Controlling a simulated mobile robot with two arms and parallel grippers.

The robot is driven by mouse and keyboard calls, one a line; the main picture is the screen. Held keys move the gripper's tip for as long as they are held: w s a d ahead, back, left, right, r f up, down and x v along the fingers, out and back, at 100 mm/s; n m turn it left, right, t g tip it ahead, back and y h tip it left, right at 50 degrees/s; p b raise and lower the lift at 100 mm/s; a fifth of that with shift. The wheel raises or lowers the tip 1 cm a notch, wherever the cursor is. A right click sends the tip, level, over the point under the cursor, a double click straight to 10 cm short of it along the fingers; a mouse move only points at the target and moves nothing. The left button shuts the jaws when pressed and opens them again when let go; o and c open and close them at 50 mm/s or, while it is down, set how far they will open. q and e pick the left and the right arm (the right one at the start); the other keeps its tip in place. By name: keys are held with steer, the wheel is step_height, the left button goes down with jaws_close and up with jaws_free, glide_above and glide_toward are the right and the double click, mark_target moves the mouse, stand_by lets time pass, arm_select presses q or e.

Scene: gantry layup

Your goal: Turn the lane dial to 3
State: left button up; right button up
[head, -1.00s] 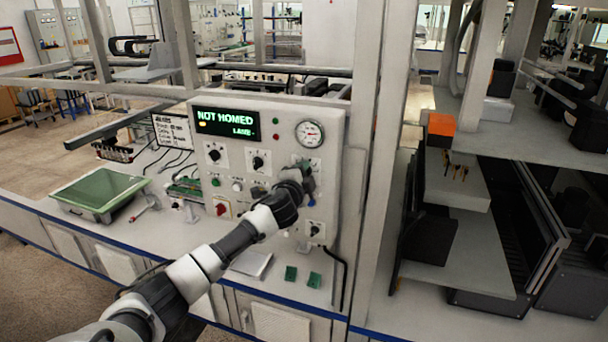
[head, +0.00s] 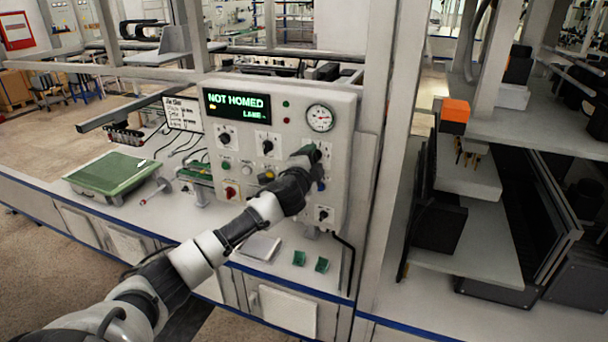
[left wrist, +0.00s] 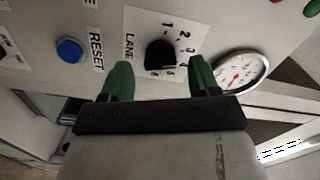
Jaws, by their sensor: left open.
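The lane dial (left wrist: 160,54) is a black knob on a white plate with the label LANE and numbers around it, in the left wrist view. Which number it points to is hard to tell. My left gripper (left wrist: 161,78) is open, its green fingers on either side of the dial's lower part in the picture. I cannot tell whether they touch it. In the head view my left gripper (head: 309,156) is at the control panel (head: 340,170) below the gauge and hides the dial. The display (head: 237,105) reads NOT HOMED and LANE. My right gripper is not in view.
A blue button (left wrist: 69,50) marked RESET sits left of the dial. The round gauge (head: 319,118) is close by. Other black knobs (head: 267,146) and a red switch (head: 231,192) are on the panel. A green-topped tray (head: 110,173) stands on the bench at left.

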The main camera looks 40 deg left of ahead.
arm_select(q)
steer(key=b+v, duration=0.3)
steer(key=v, duration=0.6)
steer(key=shift+s+f, duration=0.1)
